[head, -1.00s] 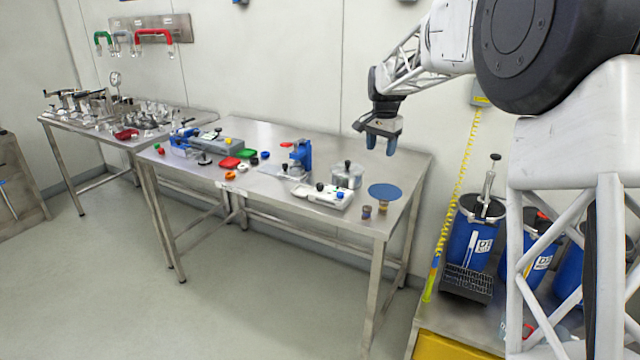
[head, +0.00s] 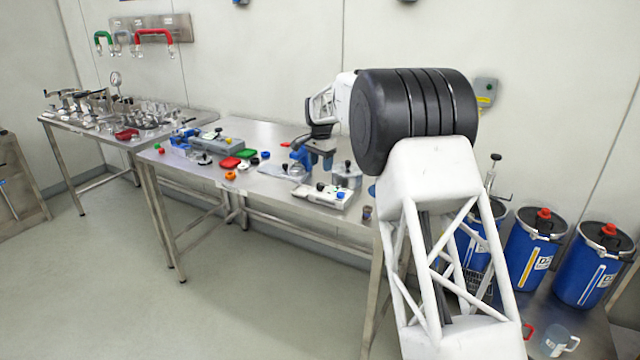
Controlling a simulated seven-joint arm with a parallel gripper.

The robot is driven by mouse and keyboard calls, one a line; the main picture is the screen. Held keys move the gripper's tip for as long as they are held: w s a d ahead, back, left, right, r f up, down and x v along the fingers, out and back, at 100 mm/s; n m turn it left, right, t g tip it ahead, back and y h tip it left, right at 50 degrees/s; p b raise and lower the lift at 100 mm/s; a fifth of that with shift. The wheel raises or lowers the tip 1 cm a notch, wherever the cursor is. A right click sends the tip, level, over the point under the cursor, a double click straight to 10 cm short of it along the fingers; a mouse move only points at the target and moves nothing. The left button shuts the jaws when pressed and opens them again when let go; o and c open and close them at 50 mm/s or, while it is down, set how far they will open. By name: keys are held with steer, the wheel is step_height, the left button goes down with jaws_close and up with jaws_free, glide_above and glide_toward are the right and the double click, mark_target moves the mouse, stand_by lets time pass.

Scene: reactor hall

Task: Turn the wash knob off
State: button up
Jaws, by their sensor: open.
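A small white control box (head: 317,200) sits near the front edge of the steel table. It carries a black knob (head: 320,187) and small green and blue parts. It is too small for me to read labels, so I cannot tell which knob is the wash knob. Nothing shows between the fingers.
A metal pot (head: 346,176) with a black lid knob stands close to the right of my gripper. A grey device (head: 222,143) and several coloured rings and blocks lie to the left. My own arm hides the table's right end. Blue drums (head: 532,250) stand at right.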

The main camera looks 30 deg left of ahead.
mark_target(320, 184)
steer(key=shift+a, duration=0.15)
steer(key=shift+f, duration=0.2)
steer(key=shift+f, duration=3.75)
steer(key=c, duration=0.9)
